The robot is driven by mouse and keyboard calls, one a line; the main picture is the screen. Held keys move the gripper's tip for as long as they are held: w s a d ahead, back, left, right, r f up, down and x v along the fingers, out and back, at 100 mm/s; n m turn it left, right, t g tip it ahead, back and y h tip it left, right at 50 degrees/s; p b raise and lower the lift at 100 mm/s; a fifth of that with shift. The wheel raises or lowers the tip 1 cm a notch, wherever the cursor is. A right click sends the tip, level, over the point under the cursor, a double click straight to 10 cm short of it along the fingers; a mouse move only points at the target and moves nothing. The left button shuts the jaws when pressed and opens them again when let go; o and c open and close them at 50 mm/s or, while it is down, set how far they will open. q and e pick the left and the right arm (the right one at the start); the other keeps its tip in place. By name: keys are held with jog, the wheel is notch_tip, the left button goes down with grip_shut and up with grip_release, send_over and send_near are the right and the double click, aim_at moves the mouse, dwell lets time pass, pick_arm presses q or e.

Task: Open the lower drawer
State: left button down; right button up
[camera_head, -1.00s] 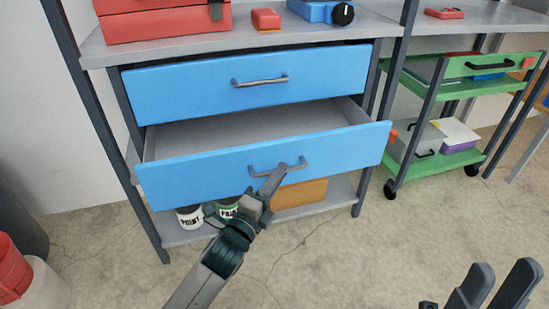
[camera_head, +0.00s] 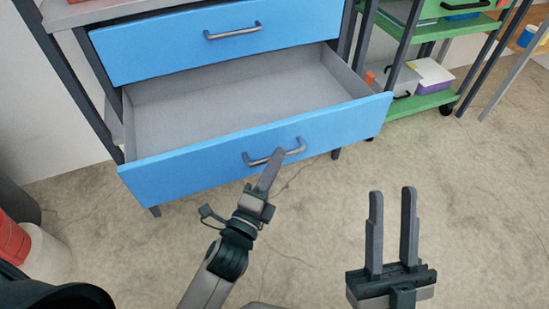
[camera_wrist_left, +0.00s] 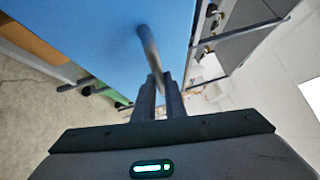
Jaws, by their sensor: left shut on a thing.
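The lower drawer (camera_head: 205,160) has a blue front and is pulled well out; its grey inside shows and looks empty. Its dark bar handle (camera_head: 288,153) is on the middle of the front. My left gripper (camera_head: 276,155) is shut on this handle. In the left wrist view the handle (camera_wrist_left: 148,45) runs between the fingertips (camera_wrist_left: 157,82), against the blue front (camera_wrist_left: 95,30). My right gripper (camera_head: 391,192) is open and empty above the floor, to the right of and below the drawer front.
The closed upper drawer (camera_head: 180,45) sits above the lower one. A green cart (camera_head: 435,100) with boxes stands at the right behind. A red and white container (camera_head: 40,245) is at the lower left. The floor (camera_head: 330,225) before the drawer is clear.

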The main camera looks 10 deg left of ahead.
pick_arm(q)
jog(key=c, duration=1.8)
grip_release()
jog(key=v, duration=1.7)
jog(key=shift+s, duration=0.2)
